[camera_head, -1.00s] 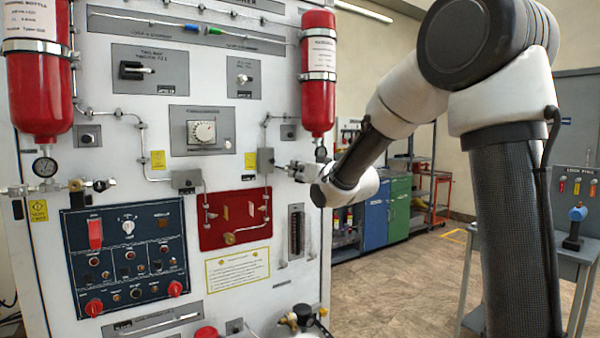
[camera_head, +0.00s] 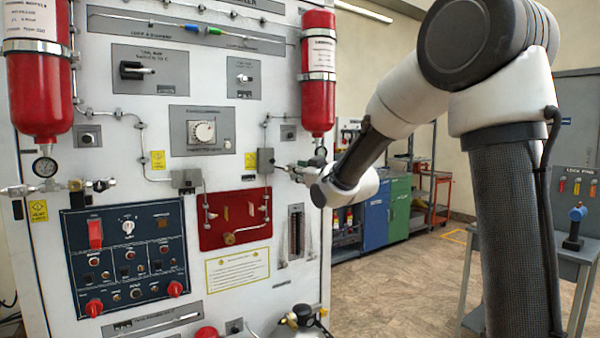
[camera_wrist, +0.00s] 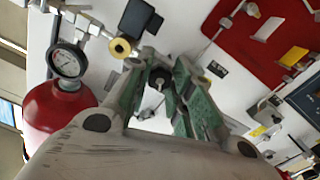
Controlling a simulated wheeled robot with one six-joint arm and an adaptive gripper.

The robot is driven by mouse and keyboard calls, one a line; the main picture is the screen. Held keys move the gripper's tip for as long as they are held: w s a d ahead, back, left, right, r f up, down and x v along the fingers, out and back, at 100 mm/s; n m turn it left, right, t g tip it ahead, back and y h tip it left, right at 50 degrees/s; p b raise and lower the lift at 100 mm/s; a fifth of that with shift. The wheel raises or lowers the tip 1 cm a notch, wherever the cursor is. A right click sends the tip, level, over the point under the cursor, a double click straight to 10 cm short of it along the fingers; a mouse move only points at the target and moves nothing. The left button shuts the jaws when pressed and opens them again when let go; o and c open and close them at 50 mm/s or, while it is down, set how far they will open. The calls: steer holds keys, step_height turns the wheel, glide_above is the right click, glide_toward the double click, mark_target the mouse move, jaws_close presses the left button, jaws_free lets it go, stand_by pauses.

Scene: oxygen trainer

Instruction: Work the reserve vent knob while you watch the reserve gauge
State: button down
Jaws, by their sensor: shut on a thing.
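The reserve gauge (camera_wrist: 67,61) is a white dial in a dark rim beside a red bottle in the wrist view. Its face is visible, but the reading is too small to make out surely. In the head view it is a dark shape (camera_head: 320,153) under the right red bottle (camera_head: 318,85). My gripper (camera_wrist: 165,68) has green-sided fingers closed around a small dark knob (camera_wrist: 160,77), which I take as the reserve vent knob. In the head view my gripper (camera_head: 292,171) is at the panel's right side, and the knob is hidden there.
A brass-ended fitting (camera_wrist: 121,47) with a black block is close to my left finger in the wrist view. The red panel (camera_head: 233,236) with pipework lies left of my gripper. A bench with lock pins (camera_head: 577,235) stands at right; the floor between is clear.

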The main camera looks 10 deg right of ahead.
steer(key=shift+f, duration=0.2)
stand_by(0.3)
steer(key=c, duration=1.2)
jaws_free()
steer(key=shift+r, duration=0.1)
steer(key=shift+c, duration=0.2)
steer(key=v, duration=1.2)
